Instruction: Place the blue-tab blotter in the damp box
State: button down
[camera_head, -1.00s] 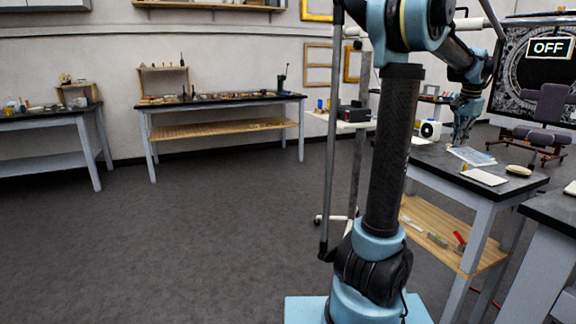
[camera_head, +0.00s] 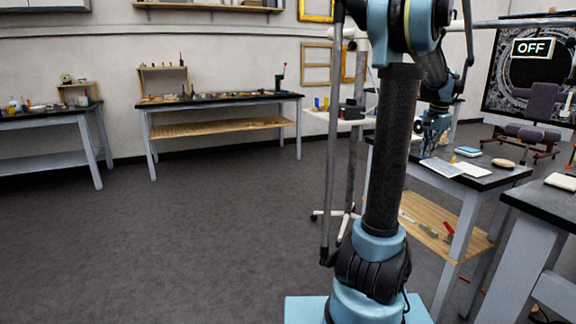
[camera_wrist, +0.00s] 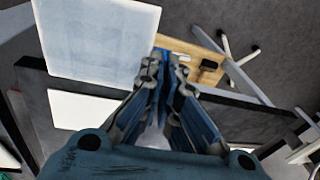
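A pale, thin square sheet, which I take to be the blotter (camera_head: 440,167), is at the near left end of the dark-topped table. It looms large in the wrist view (camera_wrist: 100,38), close to the camera and reaching past the table edge. My gripper (camera_wrist: 164,68) has its fingertips drawn together at the sheet's right edge, with a bit of blue between them. It appears shut on the blotter. In the head view my gripper (camera_head: 432,150) is just above the sheet, too small for finger detail. I cannot identify the damp box.
The dark table (camera_head: 490,182) also bears a white sheet (camera_head: 472,170), a flat blue item (camera_head: 468,151) and a tan oval piece (camera_head: 503,163). A wooden lower shelf (camera_head: 430,236) holds small tools. Another dark table (camera_head: 545,205) stands at right. Open floor (camera_head: 200,235) lies left.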

jog(key=w+a+f+n+y, duration=0.1)
jog(key=w+a+f+n, duration=0.4)
jog(key=a+f, duration=0.5)
jog(key=w+a+f+n, duration=0.3)
jog(key=w+a+f, duration=0.5)
jog(key=a, duration=0.5)
jog(key=w+a+f+n+y, duration=0.1)
jog(key=w+a+f+n, duration=0.4)
jog(key=a+f, duration=0.55)
jog(key=s+f, duration=0.5)
jog(key=f, duration=0.2)
jog(key=shift+s+a+m+g, duration=0.2)
jog(key=shift+a+m+g, duration=0.1)
jog(key=shift+g, duration=0.1)
